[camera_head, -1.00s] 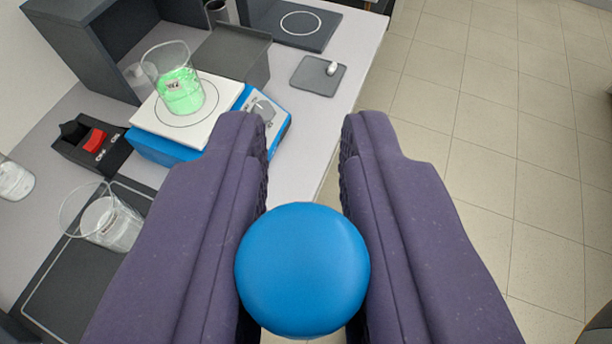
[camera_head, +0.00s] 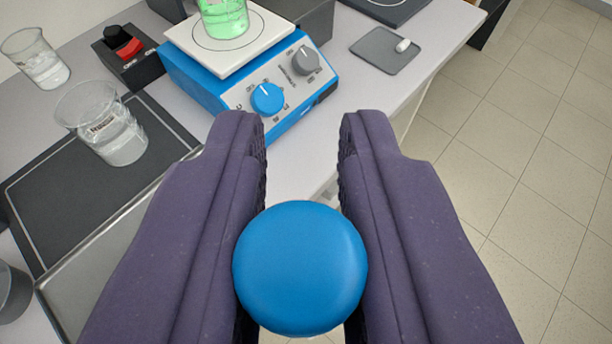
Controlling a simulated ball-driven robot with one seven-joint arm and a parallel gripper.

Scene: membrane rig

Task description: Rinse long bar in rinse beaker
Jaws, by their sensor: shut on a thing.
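My gripper (camera_head: 302,122) is shut on a blue round-topped thing (camera_head: 300,268), held between the two purple fingers. Anything below its blue top is hidden, so I cannot tell whether the long bar is on it. A clear glass beaker (camera_head: 102,130) with a small label and clear liquid stands upright on a dark mat (camera_head: 50,190) at the left. Another clear beaker (camera_head: 38,65) with liquid stands farther back at the left. I cannot read which one is the rinse beaker. My gripper is apart from both, to their right.
A blue stirrer (camera_head: 215,95) with a white top carries a beaker of green liquid (camera_head: 225,18), cut by the top edge. A black box with a red switch (camera_head: 130,48), a grey tray (camera_head: 100,265) and a grey pad (camera_head: 388,50) lie around. Open floor is at the right.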

